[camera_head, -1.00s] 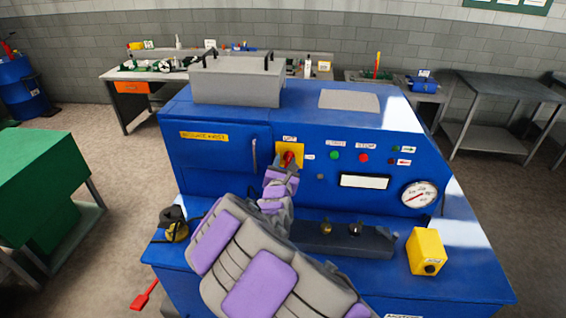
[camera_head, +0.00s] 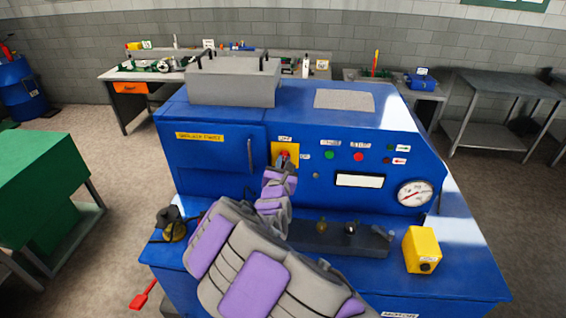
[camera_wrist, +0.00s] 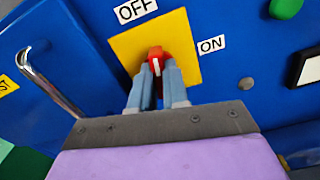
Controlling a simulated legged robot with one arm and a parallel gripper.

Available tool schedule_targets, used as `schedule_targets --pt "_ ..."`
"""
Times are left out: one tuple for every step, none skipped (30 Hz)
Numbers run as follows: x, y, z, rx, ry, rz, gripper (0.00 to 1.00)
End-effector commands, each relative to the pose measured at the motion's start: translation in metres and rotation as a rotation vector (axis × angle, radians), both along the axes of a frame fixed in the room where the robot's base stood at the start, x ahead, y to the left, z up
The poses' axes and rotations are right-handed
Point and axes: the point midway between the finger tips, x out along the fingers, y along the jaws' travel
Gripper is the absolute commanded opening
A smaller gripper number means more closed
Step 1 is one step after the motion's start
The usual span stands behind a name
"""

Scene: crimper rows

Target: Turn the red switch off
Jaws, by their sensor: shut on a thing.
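The red switch (camera_wrist: 157,58) sits on a yellow plate (camera_wrist: 182,37) on the front of the blue machine (camera_head: 220,160). In the wrist view an OFF label (camera_wrist: 136,9) is above the plate and an ON label (camera_wrist: 211,44) is at its right. A white mark on the switch runs nearly upright in the picture, tipped slightly toward OFF. My gripper (camera_wrist: 158,75) is shut on the switch, one finger on each side. In the head view the gripper (camera_head: 283,164) covers most of the switch.
A door handle (camera_wrist: 40,80) is left of the plate. A green button (camera_head: 329,155), a red button (camera_head: 358,157), a display (camera_head: 360,181) and a gauge (camera_head: 415,194) are to the right. Knobs and a yellow box (camera_head: 422,250) are on the ledge below.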

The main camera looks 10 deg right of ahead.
Motion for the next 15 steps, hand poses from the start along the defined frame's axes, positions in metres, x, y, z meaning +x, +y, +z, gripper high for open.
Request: schedule_targets --pt "0.0004 0.0005 0.0025 -0.027 0.011 0.002 0.0" --pt "0.0004 0.0002 0.0027 -0.043 0.016 0.001 0.0" --pt "0.0004 0.0003 0.0027 -0.066 0.024 0.003 0.0" --pt "0.0005 -0.0002 0.0028 -0.082 0.029 0.0 0.0" --pt "0.0005 0.0 0.0029 -0.098 0.034 0.001 0.0" --pt "0.0006 0.0006 0.0032 -0.119 0.039 0.002 0.0" --pt "0.0007 0.0004 0.0035 -0.132 0.044 0.001 0.0" --pt "0.0007 0.0005 0.0034 -0.145 0.047 0.002 0.0" --pt "0.0008 0.0007 0.0033 -0.159 0.05 0.003 0.0" --pt "0.0008 0.0007 0.0033 -0.168 0.052 0.003 0.0" --pt "0.0008 0.0007 0.0031 -0.176 0.055 0.002 0.0" --pt "0.0008 0.001 0.0028 -0.183 0.057 0.003 0.0" --pt "0.0008 0.0014 0.0026 -0.187 0.058 0.004 0.0" --pt "0.0007 0.0015 0.0024 -0.19 0.058 0.004 0.0" --pt "0.0008 0.0018 0.0021 -0.193 0.059 0.005 0.0"
